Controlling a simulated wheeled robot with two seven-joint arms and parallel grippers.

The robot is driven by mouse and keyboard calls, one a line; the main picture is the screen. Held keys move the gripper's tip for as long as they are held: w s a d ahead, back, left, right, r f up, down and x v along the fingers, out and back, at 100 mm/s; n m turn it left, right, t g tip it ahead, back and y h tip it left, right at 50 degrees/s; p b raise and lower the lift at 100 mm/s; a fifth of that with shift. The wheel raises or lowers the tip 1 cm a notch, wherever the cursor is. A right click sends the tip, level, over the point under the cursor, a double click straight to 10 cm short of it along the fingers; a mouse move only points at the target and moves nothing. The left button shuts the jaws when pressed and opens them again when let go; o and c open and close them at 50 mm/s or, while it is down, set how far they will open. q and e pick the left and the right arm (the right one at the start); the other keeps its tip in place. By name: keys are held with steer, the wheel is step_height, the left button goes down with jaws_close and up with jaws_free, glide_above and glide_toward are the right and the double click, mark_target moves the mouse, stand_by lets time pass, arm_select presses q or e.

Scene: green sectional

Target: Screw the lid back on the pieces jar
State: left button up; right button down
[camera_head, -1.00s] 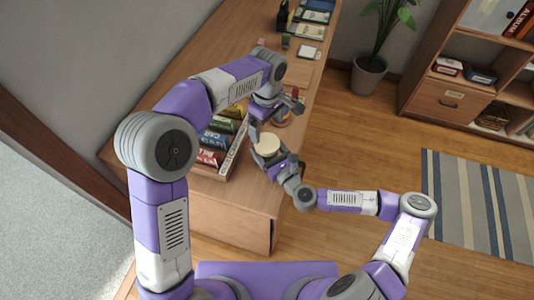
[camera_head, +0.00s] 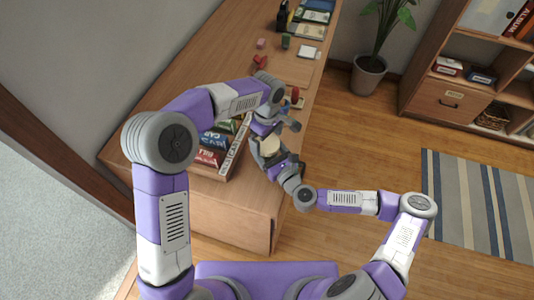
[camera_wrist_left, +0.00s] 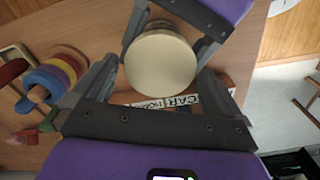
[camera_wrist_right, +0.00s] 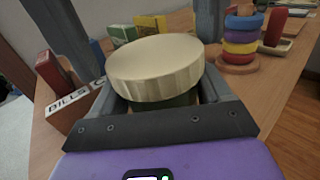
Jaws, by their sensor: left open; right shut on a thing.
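The pieces jar (camera_wrist_right: 172,99) is mostly hidden under its cream lid (camera_wrist_right: 155,68); a dark green strip of it shows in the right wrist view. The lid sits level on top of the jar; I cannot tell whether its thread is engaged. My right gripper (camera_head: 272,160) is shut on the jar below the lid. My left gripper (camera_head: 262,136) is open just above the jar. In the left wrist view the lid (camera_wrist_left: 160,62) lies between its spread fingers, with a gap visible on the left side.
A box of packets (camera_head: 232,152) stands close beside the jar on the wooden desk (camera_head: 228,205). A stacking ring toy (camera_wrist_right: 240,40) stands just behind. Small red and green blocks and cards lie farther back.

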arm_select(q)
steer(key=shift+f, duration=0.55)
steer(key=c, duration=0.9)
steer(key=shift+o, duration=0.2)
steer(key=m, duration=0.6)
steer(key=shift+m, duration=0.4)
steer(key=o, duration=0.9)
steer(key=shift+c, duration=0.2)
